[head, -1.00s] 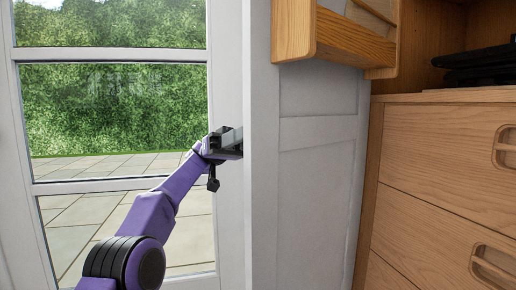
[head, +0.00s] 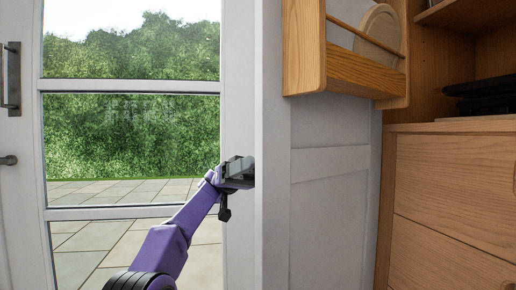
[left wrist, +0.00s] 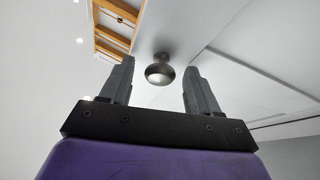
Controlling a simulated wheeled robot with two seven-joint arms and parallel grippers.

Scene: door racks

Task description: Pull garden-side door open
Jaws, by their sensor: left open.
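A pale grey panelled door (head: 330,205) with a wooden rack on its face stands ajar, near edge toward me. I take it as the garden-side door, since it stands beside the glazed panes. My left gripper (head: 240,172) is at the far side of its edge, and its fingertips are partly hidden there. In the left wrist view, a round metal knob (left wrist: 160,72) on a pale surface appears between the two open fingers of my left gripper (left wrist: 160,82). A gap shows on each side of the knob. My right gripper is out of view.
A white glazed door (head: 130,87) on the left shows paving and hedge outside. It has a dark pull handle (head: 11,78) and lever (head: 9,160). The wooden rack (head: 350,72) holds a round board (head: 378,38). A wooden cabinet with drawers (head: 455,200) fills the right.

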